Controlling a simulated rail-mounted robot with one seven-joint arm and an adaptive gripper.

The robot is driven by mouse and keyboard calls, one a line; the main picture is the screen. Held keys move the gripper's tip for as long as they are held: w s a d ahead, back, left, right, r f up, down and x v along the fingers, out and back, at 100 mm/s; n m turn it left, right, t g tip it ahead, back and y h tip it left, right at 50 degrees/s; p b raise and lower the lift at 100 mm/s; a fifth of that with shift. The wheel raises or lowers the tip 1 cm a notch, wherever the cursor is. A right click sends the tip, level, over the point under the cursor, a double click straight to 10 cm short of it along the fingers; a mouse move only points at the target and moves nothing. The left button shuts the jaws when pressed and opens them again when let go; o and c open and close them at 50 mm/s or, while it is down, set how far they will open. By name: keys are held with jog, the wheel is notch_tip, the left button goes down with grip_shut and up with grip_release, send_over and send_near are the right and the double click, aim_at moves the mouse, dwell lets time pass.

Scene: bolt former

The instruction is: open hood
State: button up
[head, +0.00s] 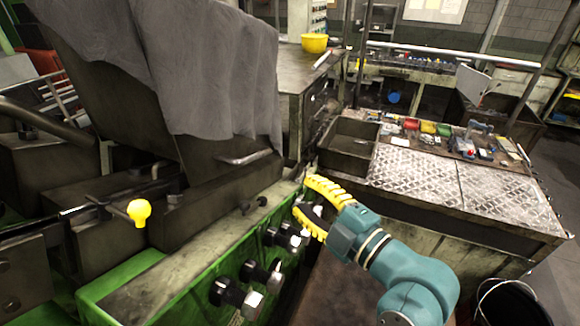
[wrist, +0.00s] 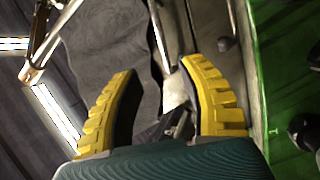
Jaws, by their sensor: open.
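The hood (head: 105,70) is a large dark metal cover at the left of the head view, tilted up to the left, with a grey cloth (head: 215,75) draped over it. A metal bar handle (head: 245,157) sits near its lower right end. My gripper (head: 301,194) is open and empty, to the right of the handle and apart from it, beside the green machine edge. In the wrist view, my gripper (wrist: 160,68) has both yellow fingers spread. The grey cloth (wrist: 90,60) and a pale metal rod lie beyond them; I cannot tell whether that rod is the handle.
A yellow knob (head: 139,212) sticks up at the left. A workbench (head: 450,185) with a metal tray (head: 348,146) stands at the right. A black bucket (head: 510,303) is at the lower right.

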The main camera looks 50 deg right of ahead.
aim_at(256, 156)
jog(key=w+d+p, duration=0.1)
jog(key=w, duration=0.4)
jog(key=w+d+p, duration=0.1)
jog(key=w+p, duration=0.1)
jog(key=w, duration=0.4)
jog(key=w+d+p, duration=0.1)
jog(key=w+p, duration=0.1)
jog(key=w, duration=0.3)
jog(key=shift+w+r, duration=0.1)
jog(key=shift+w, duration=0.05)
grip_shut()
